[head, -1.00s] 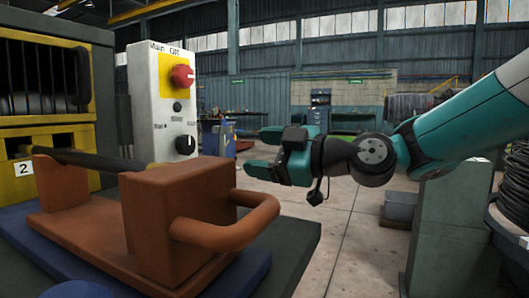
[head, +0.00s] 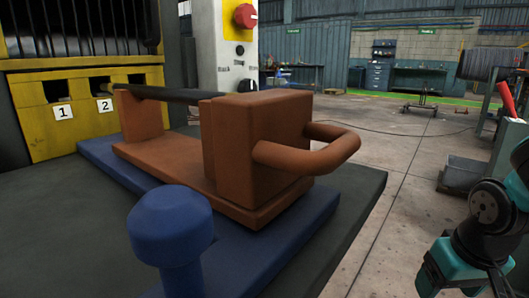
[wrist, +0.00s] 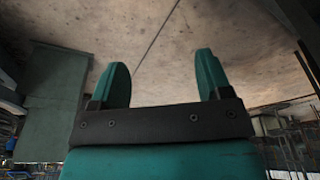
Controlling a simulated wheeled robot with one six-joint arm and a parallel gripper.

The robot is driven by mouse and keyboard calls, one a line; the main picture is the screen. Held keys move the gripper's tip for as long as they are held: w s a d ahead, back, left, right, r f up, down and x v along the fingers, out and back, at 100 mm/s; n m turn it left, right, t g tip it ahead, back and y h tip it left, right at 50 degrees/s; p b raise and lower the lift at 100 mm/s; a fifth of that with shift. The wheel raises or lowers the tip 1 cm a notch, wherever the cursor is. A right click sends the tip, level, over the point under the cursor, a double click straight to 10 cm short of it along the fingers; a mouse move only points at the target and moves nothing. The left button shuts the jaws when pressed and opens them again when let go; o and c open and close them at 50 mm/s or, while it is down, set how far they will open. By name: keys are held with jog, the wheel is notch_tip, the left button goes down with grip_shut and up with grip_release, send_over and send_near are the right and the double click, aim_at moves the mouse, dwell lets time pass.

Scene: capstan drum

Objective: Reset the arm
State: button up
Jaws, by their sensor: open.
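My gripper (wrist: 161,80) shows in the wrist view with its two teal fingers spread apart and nothing between them. Behind it in that view is bare concrete floor. In the head view, part of my teal and dark arm end shows at the lower right, cut by the frame edge. It is apart from the brown block with a loop handle (head: 262,145), which sits on a brown base on a blue plate (head: 290,235). A dark bar (head: 165,94) runs from the block to a smaller brown post.
A blue knob (head: 170,225) stands in front. A yellow panel with slots numbered 1 and 2 (head: 83,110) is at left, beside a white control box with a red knob (head: 245,16). Open floor (head: 400,150) lies right of the dark table (head: 350,220). A grey cabinet (head: 505,150) stands at right.

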jog(key=s+a+r+n+g+y+p, duration=0.1)
jog(key=s+a+r+n+y, duration=0.1)
jog(key=s+a+r+n, duration=0.45)
jog(key=s+a+r+n+g+y+p, duration=0.15)
jog(key=s+a+r, duration=0.25)
jog(key=a, duration=0.5)
notch_tip(320, 180, up, 37)
jog(key=p, duration=3.6)
jog(key=shift+d+m+y+p, duration=0.35)
jog(key=shift+d+m, duration=0.05)
jog(key=shift+w, duration=0.1)
